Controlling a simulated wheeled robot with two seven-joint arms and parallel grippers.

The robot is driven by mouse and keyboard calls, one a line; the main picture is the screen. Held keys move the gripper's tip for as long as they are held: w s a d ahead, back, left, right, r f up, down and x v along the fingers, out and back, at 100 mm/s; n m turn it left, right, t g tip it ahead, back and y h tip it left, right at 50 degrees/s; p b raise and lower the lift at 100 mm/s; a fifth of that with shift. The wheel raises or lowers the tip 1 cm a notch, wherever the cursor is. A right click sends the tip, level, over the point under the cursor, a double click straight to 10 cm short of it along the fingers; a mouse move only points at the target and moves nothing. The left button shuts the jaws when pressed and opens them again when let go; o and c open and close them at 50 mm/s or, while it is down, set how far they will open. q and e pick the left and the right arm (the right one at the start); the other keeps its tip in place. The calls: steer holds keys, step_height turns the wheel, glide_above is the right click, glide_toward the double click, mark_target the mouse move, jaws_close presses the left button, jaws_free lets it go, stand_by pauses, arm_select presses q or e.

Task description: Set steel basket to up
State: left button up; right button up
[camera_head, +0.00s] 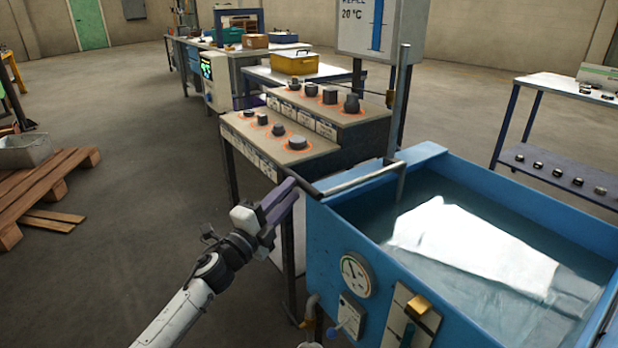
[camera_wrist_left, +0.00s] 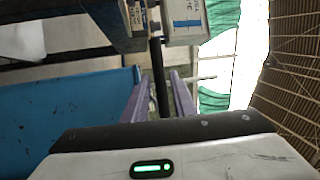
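A blue tank (camera_head: 330,235) of water stands at the right in the head view. I cannot clearly make out a steel basket in it; a bright white shape (camera_head: 470,240) shows at the water, perhaps a reflection. A grey bar (camera_head: 355,177) with a dark end lies over the tank's back left corner, beside an upright post (camera_head: 403,110). My left gripper (camera_head: 290,190) has purple fingers and is just left of the bar's dark end. In the left wrist view its fingers (camera_wrist_left: 159,95) are apart, with a dark bar (camera_wrist_left: 158,70) showing between them, gaps either side. My right gripper is out of view.
A stepped bench (camera_head: 330,145) with several dark metal parts stands just beyond my left gripper. A gauge (camera_head: 355,275) and a yellow-knobbed panel (camera_head: 418,305) are on the tank's front. A wooden pallet (camera_head: 40,190) lies at the left; the floor between is clear.

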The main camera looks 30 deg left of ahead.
arm_select(q)
steer(key=w, duration=0.3)
steer(key=w+r, duration=0.1)
steer(key=w, duration=0.5)
steer(key=shift+w+r, duration=0.1)
steer(key=shift+r, duration=0.2)
jaws_close()
